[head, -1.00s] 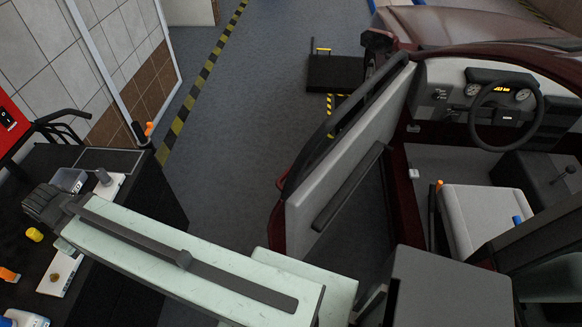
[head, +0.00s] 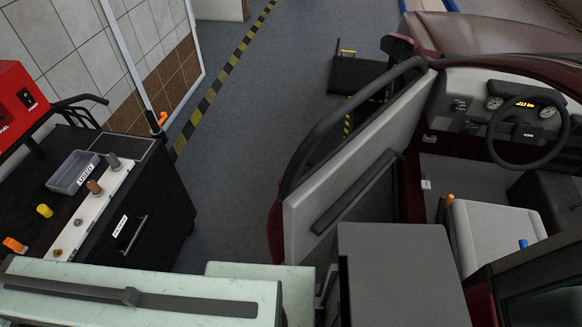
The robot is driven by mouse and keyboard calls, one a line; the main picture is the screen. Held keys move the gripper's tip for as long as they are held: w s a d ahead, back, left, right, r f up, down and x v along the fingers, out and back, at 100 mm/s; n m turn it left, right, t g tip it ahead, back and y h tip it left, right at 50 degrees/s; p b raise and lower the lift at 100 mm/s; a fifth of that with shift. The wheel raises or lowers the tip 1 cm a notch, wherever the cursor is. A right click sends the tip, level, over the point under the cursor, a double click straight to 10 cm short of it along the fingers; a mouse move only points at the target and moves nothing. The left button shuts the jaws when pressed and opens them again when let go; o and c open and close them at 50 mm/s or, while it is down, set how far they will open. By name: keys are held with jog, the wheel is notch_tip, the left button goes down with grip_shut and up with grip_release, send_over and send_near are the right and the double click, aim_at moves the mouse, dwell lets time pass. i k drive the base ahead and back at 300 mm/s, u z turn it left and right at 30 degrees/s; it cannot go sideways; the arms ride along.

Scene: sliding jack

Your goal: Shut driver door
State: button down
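The driver door (head: 345,185) of the dark red car stands open in the head view, swung out to the left of the cabin. Its grey inner panel, long dark armrest (head: 358,190) and black window frame (head: 352,100) face me. The door's lower part is hidden behind a grey box shape in front. My pale green arm link crosses the bottom left of the view. My gripper is outside the picture, so its fingers and anything in them cannot be seen. No contact between my arm and the door shows.
A black workbench (head: 165,210) with a grey bin (head: 73,172), knobs and a red fuel machine (head: 22,100) stands at left. A dark box (head: 357,75) lies on the floor beyond the door. Grey floor (head: 245,150) is clear between bench and door. The driver seat (head: 500,238) is at right.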

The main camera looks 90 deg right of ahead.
aim_at(307, 206)
jog(key=u, duration=0.1)
jog(key=i, duration=1.05)
jog(key=z, duration=1.65)
